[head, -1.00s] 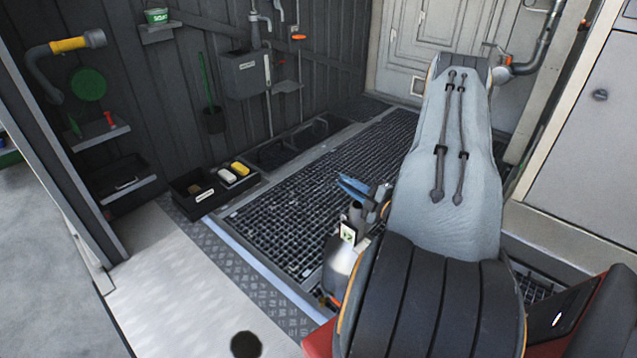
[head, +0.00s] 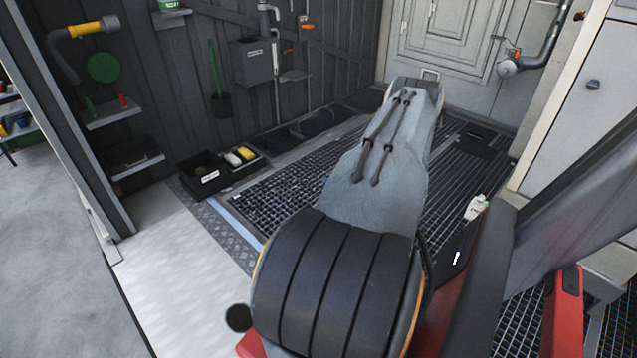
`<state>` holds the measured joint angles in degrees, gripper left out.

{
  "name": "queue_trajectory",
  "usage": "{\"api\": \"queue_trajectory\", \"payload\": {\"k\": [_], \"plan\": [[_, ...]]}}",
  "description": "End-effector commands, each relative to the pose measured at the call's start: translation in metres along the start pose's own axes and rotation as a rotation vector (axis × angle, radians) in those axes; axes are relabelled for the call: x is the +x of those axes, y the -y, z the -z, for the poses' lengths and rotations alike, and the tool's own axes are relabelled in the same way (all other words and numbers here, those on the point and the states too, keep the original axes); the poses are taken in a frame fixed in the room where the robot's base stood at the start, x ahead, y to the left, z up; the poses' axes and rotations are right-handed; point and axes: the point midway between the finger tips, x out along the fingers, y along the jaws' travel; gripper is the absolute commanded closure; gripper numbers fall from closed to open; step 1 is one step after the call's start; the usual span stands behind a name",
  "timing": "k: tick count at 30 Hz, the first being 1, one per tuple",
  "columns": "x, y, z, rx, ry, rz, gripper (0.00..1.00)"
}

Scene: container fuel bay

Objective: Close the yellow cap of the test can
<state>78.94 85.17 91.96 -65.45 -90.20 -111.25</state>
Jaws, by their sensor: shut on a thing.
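My arm fills the middle of the head view and hides the floor behind it. My gripper is not visible now, and neither is whatever it holds. I cannot make out the test can or its yellow cap.
Floor grating (head: 290,185) lies around my arm. A black bin (head: 207,176) and a tray with a white and a yellow block (head: 247,154) stand by the left wall. A hose with a yellow band (head: 85,29) hangs at upper left. A grey door (head: 455,45) is at the back.

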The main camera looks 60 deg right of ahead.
Motion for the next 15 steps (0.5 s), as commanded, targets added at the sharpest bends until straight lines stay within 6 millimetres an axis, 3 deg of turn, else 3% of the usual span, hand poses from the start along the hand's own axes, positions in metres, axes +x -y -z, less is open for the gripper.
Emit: {"api": "queue_trajectory", "payload": {"k": [3, 15], "plan": [[-0.0058, 0.006, -0.0084, -0.003, 0.018, 0.005, 1.0], [-0.0081, 0.0094, -0.01, -0.002, 0.023, 0.007, 1.0]]}}
